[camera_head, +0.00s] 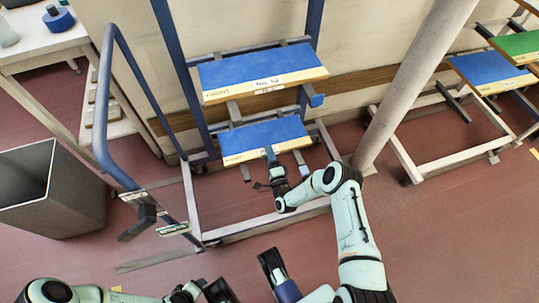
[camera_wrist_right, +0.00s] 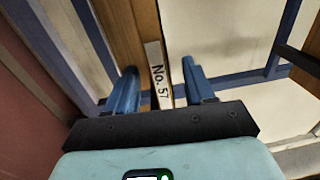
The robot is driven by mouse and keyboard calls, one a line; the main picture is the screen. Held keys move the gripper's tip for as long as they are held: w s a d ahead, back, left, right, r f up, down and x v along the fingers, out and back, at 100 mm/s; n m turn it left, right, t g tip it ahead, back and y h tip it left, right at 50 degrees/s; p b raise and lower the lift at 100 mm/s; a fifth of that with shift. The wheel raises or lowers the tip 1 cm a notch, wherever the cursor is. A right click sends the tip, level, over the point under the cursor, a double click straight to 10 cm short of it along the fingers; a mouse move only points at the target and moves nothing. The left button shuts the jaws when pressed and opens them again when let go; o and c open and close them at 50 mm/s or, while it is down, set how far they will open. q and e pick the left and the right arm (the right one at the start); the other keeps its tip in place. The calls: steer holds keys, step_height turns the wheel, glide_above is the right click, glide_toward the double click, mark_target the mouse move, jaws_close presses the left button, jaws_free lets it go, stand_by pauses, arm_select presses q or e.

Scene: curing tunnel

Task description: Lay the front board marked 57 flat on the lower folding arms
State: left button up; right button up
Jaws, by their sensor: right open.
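The board marked 57 (camera_head: 250,138) has a blue top and a pale wooden front edge. It lies on the lower folding arms (camera_head: 245,174) of the blue rack and looks flat. Its edge (camera_wrist_right: 130,38) and the label "No. 57" (camera_wrist_right: 158,76) show in the right wrist view. My right gripper (camera_head: 270,153) is at the board's front edge. Its two blue fingers (camera_wrist_right: 160,88) are open, one on each side of the label; I cannot tell whether they touch the board. My left gripper (camera_head: 218,291) is low in the head view, away from the rack, its jaws unclear.
Another blue board (camera_head: 262,72) marked FRONT lies on the upper arms, above the lower one. A pale round post (camera_head: 410,80) stands right of the rack. A grey bin (camera_head: 50,190) and a white table (camera_head: 40,45) are at the left. More boards (camera_head: 490,72) lie at the right.

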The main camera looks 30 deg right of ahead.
arm_select(q)
steer(key=shift+g+h, duration=0.3)
steer(key=shift+g, duration=0.2)
steer(key=s+r+p, duration=0.1)
steer(key=s+d+r, duration=0.1)
steer(key=s+r+p, duration=0.1)
steer(key=shift+s+d+r+p, duration=0.1)
steer(key=shift+s+d+p, duration=0.15)
steer(key=shift+d+p, duration=0.15)
arm_select(e)
steer(key=r+v, duration=0.1)
steer(key=v, duration=1.2)
steer(key=shift+s+f, duration=0.15)
steer(key=shift+f, duration=0.3)
